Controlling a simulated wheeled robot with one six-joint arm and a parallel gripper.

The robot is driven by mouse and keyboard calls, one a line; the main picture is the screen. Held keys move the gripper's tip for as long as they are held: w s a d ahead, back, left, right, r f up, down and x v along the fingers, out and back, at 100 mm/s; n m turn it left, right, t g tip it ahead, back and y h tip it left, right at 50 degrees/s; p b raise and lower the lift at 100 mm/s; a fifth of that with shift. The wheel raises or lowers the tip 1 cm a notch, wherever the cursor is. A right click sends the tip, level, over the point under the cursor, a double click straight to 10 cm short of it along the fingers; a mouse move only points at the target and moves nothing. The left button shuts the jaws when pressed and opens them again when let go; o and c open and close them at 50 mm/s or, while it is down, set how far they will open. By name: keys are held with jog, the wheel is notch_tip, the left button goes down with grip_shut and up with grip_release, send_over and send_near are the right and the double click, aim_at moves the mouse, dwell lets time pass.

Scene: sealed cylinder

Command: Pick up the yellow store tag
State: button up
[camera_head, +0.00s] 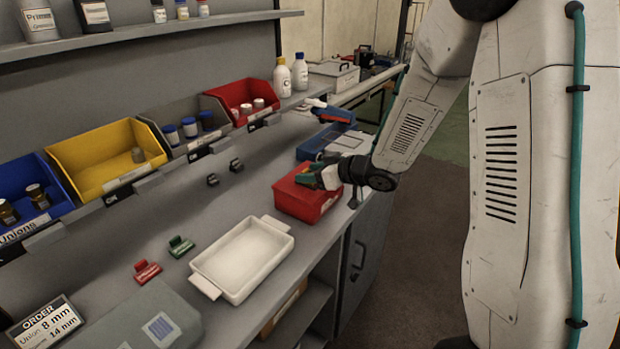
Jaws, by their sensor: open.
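I cannot make out a yellow store tag for certain. A red tag (147,271) and a green tag (180,246) stand on the grey bench, left of the white tray. My gripper (312,175) is at the red box (301,201) on the bench's right part, low over its top. It is open. The fingers are small and dark in this view, and the arm's end hides part of the box's top. I cannot tell whether anything lies between the fingers or whether they touch the box.
The white tray (201,281) sits near the front edge. A yellow bin (91,187), a blue bin (57,204) and a red bin (236,90) line the back. A blue box (313,148) lies beyond the red box. An order sign (45,322) stands front left. Mid-bench is mostly clear.

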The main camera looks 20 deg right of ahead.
jog(key=shift+w+a+f, duration=0.1)
jog(key=shift+w, duration=0.1)
jog(key=c, duration=1.1)
jog(key=shift+o, duration=0.2)
